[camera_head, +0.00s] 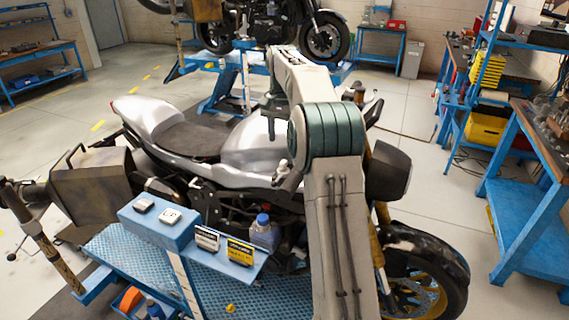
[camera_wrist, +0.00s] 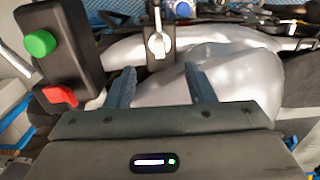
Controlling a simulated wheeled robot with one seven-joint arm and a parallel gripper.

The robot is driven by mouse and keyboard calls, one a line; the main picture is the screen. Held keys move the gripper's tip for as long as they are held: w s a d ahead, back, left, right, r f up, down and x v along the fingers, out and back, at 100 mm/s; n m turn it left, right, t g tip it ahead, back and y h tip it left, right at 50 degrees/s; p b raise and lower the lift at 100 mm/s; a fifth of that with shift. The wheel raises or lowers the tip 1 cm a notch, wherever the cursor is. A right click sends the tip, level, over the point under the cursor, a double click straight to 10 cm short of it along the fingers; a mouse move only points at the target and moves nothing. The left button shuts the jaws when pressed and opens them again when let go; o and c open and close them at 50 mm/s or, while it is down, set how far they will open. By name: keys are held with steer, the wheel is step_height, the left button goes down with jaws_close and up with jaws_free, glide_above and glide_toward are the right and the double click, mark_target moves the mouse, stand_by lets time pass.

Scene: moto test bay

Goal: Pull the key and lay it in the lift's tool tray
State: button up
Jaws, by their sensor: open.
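In the wrist view a pale key (camera_wrist: 159,43) stands in a dark block beside the silver motorcycle tank (camera_wrist: 235,75). My gripper (camera_wrist: 160,72) is open and empty. Its two blue-grey fingers point toward the key, which shows beyond the fingertips, between their lines. The fingers do not touch the key. In the head view my arm reaches over the silver motorcycle (camera_head: 250,148), and I cannot make out the key there. A blue tray (camera_head: 236,271) on the lift's near side holds two small cartons and a blue-capped bottle. I cannot tell whether this is the tool tray.
Two small pale items lie on a blue box (camera_head: 152,222) beside the tray. A blue workbench (camera_head: 535,205) stands at right. Open floor (camera_head: 400,100) lies behind the motorcycle.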

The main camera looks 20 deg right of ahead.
mark_target(283, 162)
steer(key=shift+w+d, duration=0.15)
steer(key=shift+d, duration=0.05)
steer(key=shift+f+b, duration=1.55)
steer(key=shift+f, duration=3.05)
steer(key=shift+r+p, duration=0.1)
steer(key=shift+p, duration=0.35)
jaws_close()
